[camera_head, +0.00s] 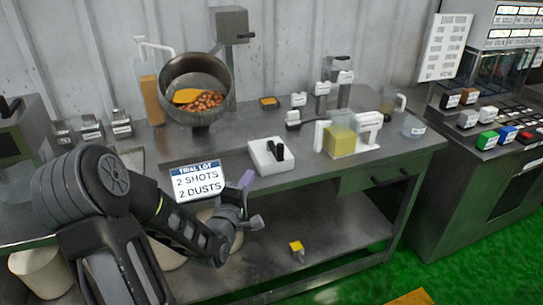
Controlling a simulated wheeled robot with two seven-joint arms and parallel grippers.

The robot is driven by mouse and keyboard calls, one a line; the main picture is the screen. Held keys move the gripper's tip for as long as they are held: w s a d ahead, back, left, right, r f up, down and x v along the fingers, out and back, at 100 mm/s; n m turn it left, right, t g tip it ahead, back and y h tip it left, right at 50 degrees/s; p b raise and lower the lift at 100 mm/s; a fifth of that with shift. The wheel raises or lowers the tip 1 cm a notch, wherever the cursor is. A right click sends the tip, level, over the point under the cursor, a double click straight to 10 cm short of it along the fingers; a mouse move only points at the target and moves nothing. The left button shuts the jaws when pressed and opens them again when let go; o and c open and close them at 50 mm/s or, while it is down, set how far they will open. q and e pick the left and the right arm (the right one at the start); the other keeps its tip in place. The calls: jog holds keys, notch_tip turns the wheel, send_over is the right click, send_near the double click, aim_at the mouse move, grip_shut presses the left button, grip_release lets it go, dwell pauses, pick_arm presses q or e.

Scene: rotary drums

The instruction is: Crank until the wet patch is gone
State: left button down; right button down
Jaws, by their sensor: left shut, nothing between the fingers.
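A tilted metal drum (168,83) stands on the steel workbench, with its open mouth facing me. Several brown pieces (207,102) lie inside it, with a yellow-orange patch (186,96) on their left; I cannot tell whether this is the wet patch. A grey box (230,24) on a post stands behind the drum. My right gripper is not in view.
A sign (198,182) reads "TRIAL LOT 2 SHOTS 2 DUSTS". A pitcher (150,97) stands left of the drum. A lower shelf (335,232) lies below the bench top.

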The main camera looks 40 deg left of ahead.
pick_arm(q)
jog(key=w+d+p+x, duration=0.1)
jog(key=d+p+x, duration=0.1)
jog(key=x, duration=1)
jog(key=shift+d+p, duration=0.25)
jog(key=shift+p, duration=0.35)
jog(key=shift+w+f, duration=0.15)
